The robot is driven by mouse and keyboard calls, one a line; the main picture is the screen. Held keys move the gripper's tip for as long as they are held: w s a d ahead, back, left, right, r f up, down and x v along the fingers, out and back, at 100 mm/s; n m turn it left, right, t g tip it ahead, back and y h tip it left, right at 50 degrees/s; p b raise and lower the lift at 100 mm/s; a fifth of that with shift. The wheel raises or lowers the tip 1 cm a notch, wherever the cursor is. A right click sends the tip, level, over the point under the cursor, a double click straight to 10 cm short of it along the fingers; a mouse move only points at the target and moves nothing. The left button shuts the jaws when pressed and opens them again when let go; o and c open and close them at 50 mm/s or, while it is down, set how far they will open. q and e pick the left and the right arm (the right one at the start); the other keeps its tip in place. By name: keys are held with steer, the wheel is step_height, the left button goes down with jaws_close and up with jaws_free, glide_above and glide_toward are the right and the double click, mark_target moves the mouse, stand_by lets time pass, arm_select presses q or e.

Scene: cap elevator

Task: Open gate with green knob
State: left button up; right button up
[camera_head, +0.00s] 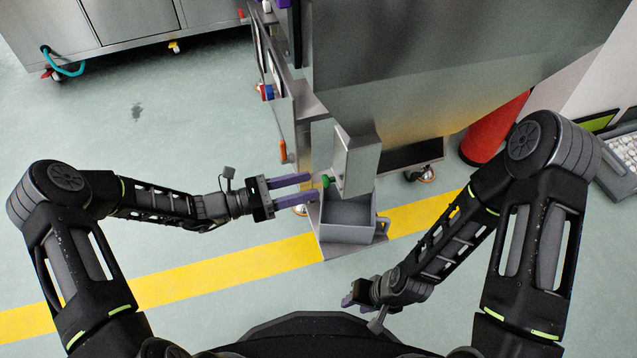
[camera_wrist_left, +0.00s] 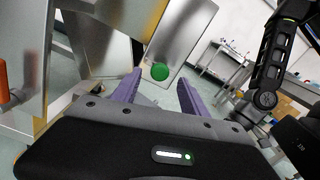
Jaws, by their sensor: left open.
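The green knob (camera_head: 325,181) sits on the left edge of a metal gate (camera_head: 355,160) at the front of the steel machine. My left gripper (camera_head: 308,189) is open, with its purple fingers pointing right toward the knob. In the left wrist view the knob (camera_wrist_left: 160,72) shows ahead, between and beyond the two fingertips (camera_wrist_left: 158,80), with the gate panel (camera_wrist_left: 178,40) behind it. I cannot tell whether a finger touches the knob. My right gripper (camera_head: 360,300) is low in the head view, away from the gate, and its finger gap is unclear.
A grey open bin (camera_head: 348,236) stands below the gate on a metal base. An orange handle (camera_head: 283,150) is on the machine's left side. A red cylinder (camera_head: 490,135) stands to the right. A yellow stripe (camera_head: 190,278) crosses the open green floor.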

mark_target(323, 182)
arm_select(q)
steer(key=x, duration=0.4)
steer(key=shift+b, duration=0.35)
jaws_close()
steer(key=shift+a, duration=0.1)
stand_by(1.0)
